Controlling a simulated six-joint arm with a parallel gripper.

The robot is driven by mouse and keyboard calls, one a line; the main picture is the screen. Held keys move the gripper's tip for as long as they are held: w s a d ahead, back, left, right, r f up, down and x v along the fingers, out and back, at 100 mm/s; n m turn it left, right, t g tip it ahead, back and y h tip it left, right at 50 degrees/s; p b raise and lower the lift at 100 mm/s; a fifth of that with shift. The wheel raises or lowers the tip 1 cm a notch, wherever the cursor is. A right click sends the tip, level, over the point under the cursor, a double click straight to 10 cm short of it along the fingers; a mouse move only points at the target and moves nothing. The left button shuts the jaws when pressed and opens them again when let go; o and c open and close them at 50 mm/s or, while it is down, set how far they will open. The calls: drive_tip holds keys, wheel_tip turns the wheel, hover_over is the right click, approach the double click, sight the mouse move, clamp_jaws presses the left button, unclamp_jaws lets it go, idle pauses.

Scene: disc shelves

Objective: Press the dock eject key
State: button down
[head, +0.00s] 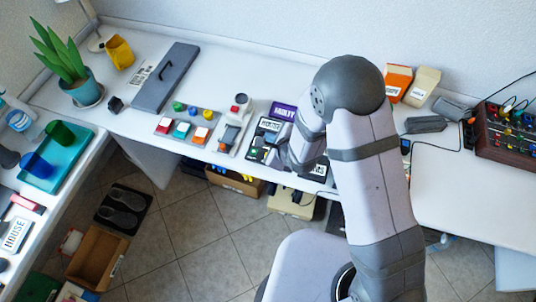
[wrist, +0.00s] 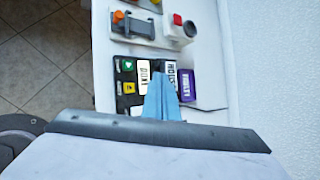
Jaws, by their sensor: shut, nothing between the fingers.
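The dock (wrist: 119,76) is a black panel in the wrist view with a green key (wrist: 128,65) and a yellow key (wrist: 129,87) on its left side. Small lettering beside the keys is too small to read surely. White label plates lie to the right of the keys. In the head view the dock (head: 255,141) is left of my arm, partly covered by it. My gripper (wrist: 162,84) shows as blue fingers, shut and empty, over the dock's label side, to the right of the yellow key. I cannot tell its height or whether it touches.
A purple faulty-marked tray (wrist: 187,86) is beside the dock. A grey-handled unit (wrist: 133,27) and a white box with a red button (wrist: 177,19) stand beyond it. In the head view, coloured blocks (head: 181,130) and a dark grey lidded case (head: 166,77) lie further left.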

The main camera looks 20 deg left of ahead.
drive_tip(key=shift+f+b, duration=3.5)
drive_tip(key=shift+f, duration=0.9)
drive_tip(key=shift+f, duration=0.1)
drive_tip(key=shift+f+b, duration=0.35)
drive_tip(key=shift+b, duration=0.05)
drive_tip(key=shift+f+b, duration=0.4)
drive_tip(key=shift+f, duration=0.05)
drive_tip(key=shift+r, duration=0.1)
drive_tip(key=shift+r+p, duration=0.75)
drive_tip(key=shift+r, duration=0.05)
drive_tip(key=shift+r, duration=0.1)
drive_tip(key=shift+r+p, duration=2.05)
drive_tip(key=shift+r, duration=0.4)
